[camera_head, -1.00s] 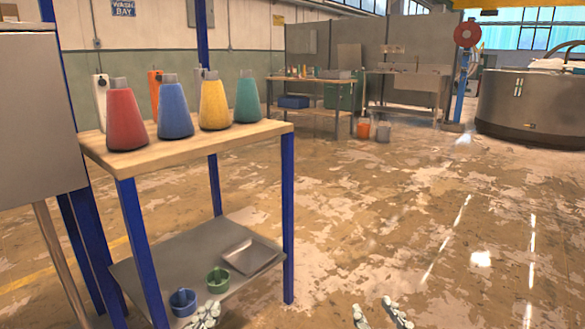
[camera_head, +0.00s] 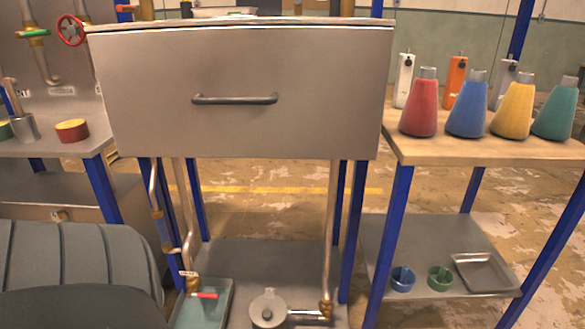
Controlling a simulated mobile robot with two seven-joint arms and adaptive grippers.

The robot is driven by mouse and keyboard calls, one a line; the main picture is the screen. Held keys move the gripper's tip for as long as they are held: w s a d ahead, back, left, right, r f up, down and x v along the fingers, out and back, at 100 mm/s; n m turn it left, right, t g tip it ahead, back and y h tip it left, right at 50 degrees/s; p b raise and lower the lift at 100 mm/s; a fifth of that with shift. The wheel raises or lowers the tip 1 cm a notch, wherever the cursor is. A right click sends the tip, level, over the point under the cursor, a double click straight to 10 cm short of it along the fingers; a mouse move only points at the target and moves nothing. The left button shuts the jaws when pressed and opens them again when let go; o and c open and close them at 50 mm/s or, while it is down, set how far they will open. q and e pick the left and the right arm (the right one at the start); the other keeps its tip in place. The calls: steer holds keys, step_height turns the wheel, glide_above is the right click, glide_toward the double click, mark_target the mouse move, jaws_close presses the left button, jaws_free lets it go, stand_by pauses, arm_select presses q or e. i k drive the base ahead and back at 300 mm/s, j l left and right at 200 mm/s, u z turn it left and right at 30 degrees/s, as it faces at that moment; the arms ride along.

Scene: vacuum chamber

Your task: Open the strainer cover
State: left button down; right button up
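A large grey metal box (camera_head: 238,128) with a horizontal bar handle (camera_head: 235,99) on its front fills the upper middle of the head view. Its thin top edge looks closed. Below it, a round pale grey fitting with a disc-like top (camera_head: 267,308) sits low at the bottom, joined to a brass pipe fitting (camera_head: 325,308). I cannot tell for sure which part is the strainer cover; no part is plainly labelled so. Neither of my grippers shows in this view.
A green-grey tray with a red-handled valve (camera_head: 207,296) is at lower left of the round fitting. A dark ribbed body (camera_head: 75,262) fills the lower left. Right, a wooden-topped table (camera_head: 450,150) holds coloured flasks. Its lower shelf holds two cups and a metal tray.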

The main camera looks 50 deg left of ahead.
mark_target(268, 308)
steer(key=u, duration=1.75)
